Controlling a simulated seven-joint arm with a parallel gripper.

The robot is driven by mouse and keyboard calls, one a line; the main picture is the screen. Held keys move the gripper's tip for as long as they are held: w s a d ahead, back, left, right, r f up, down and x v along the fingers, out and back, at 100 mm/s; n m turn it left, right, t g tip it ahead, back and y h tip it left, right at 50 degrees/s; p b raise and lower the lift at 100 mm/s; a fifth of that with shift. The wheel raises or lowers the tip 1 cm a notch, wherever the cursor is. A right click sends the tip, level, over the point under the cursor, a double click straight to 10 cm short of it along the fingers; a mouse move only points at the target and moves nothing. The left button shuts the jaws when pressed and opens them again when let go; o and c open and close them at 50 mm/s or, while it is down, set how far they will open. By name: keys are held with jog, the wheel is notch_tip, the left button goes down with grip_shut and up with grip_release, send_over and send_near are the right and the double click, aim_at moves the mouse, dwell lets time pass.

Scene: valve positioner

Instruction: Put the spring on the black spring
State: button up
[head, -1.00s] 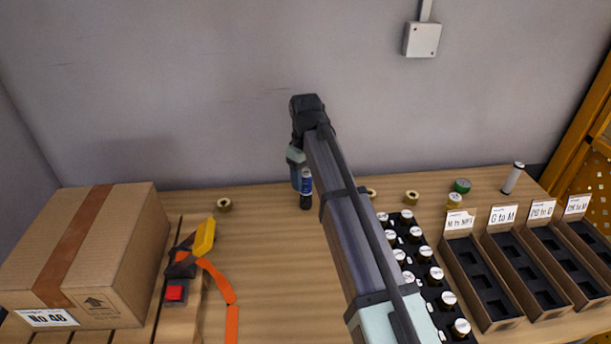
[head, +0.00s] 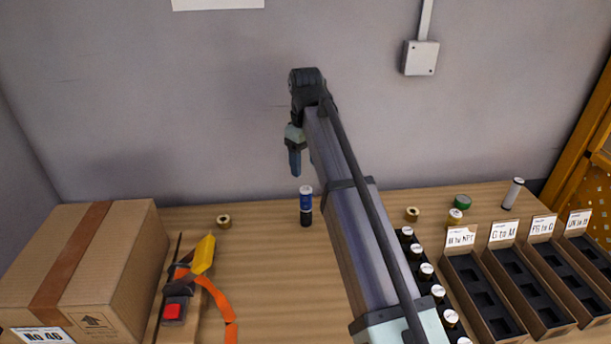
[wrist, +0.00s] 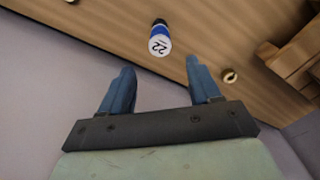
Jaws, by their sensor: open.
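A blue cylinder with a white top, the spring (head: 306,197), stands upright on a black cylinder, the black spring (head: 306,218), towards the back of the table. In the wrist view the blue spring (wrist: 160,41) shows its white top marked 22, with the dark black spring (wrist: 159,22) partly hidden behind it. My gripper (head: 295,165) is raised above the stack and a little to its left, apart from it. In the wrist view my gripper (wrist: 158,82) has its two blue fingers spread, with nothing between them.
A cardboard box (head: 75,255) stands at the left beside an orange strap (head: 218,297). Brass rings (head: 224,221) lie on the table. Several white-capped cylinders (head: 426,272) and black-lined trays (head: 480,290) are at the right. A grey cylinder (head: 512,193) stands at the back right.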

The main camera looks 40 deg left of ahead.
jog(key=shift+r, duration=0.95)
jog(key=shift+o, duration=0.3)
